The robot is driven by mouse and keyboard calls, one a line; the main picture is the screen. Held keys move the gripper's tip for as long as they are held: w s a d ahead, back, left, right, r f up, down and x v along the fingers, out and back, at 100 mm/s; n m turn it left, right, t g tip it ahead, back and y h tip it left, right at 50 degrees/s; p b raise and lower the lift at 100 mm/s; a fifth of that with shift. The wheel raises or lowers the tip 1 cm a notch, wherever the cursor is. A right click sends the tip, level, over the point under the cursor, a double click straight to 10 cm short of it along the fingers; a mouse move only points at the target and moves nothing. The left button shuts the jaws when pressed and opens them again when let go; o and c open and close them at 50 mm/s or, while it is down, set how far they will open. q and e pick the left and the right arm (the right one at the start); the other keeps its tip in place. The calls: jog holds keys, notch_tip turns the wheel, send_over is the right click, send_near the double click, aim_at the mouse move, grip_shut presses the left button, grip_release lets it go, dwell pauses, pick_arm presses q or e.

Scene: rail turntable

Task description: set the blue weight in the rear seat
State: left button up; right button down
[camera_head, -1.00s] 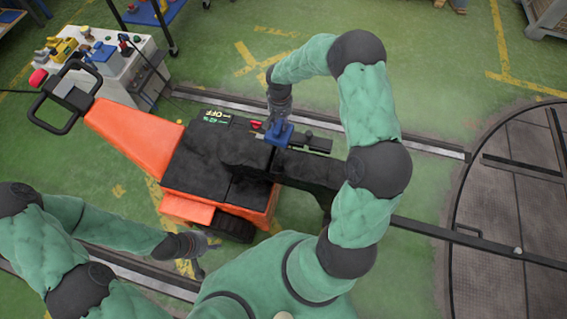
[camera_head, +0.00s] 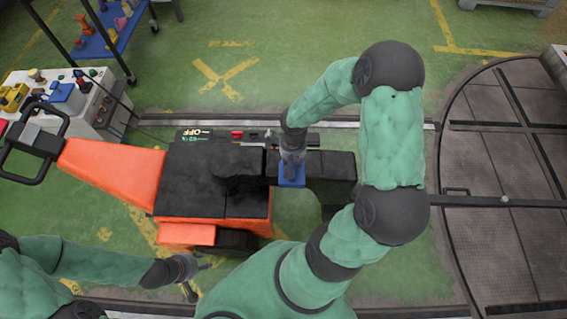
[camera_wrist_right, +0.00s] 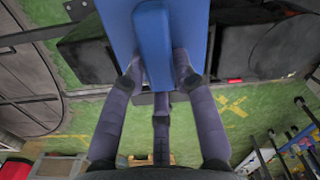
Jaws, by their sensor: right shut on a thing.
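The blue weight (camera_head: 291,175), a plate with a raised blue grip bar, is in my right gripper (camera_head: 292,155). The right wrist view shows the fingers (camera_wrist_right: 158,75) shut on that bar (camera_wrist_right: 155,40). The weight appears over the left part of the black beam (camera_head: 330,165), beside the black deck (camera_head: 190,175) of the orange machine. I cannot tell whether it touches the beam. No rear seat can be told apart; the weight and arm may cover it. My left gripper (camera_head: 198,278) is open and empty, low at the machine's front side.
The orange machine (camera_head: 110,170) has a black loop handle at left. A white cart (camera_head: 115,110) with tools stands behind it. A control strip with small red parts (camera_head: 237,134) lies behind the deck. A round turntable (camera_head: 500,235) is at right.

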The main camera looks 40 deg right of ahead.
jog(key=w+d+f+b, duration=0.1)
jog(key=w+f, duration=0.2)
jog(key=w, duration=0.1)
jog(key=w+d+f+b, duration=0.2)
jog(key=w+f, duration=0.1)
jog(key=w, duration=0.1)
jog(key=w+d+f+b, duration=0.1)
jog(key=w+d+f, duration=0.1)
jog(key=w+f, duration=0.2)
jog(key=shift+w+d, duration=0.25)
jog(key=shift+w, duration=0.1)
jog(key=shift+f+b, duration=1)
jog(key=shift+f, duration=0.35)
jog(key=shift+f, duration=0.15)
jog(key=c, duration=1)
grip_release()
jog(key=shift+s, duration=0.15)
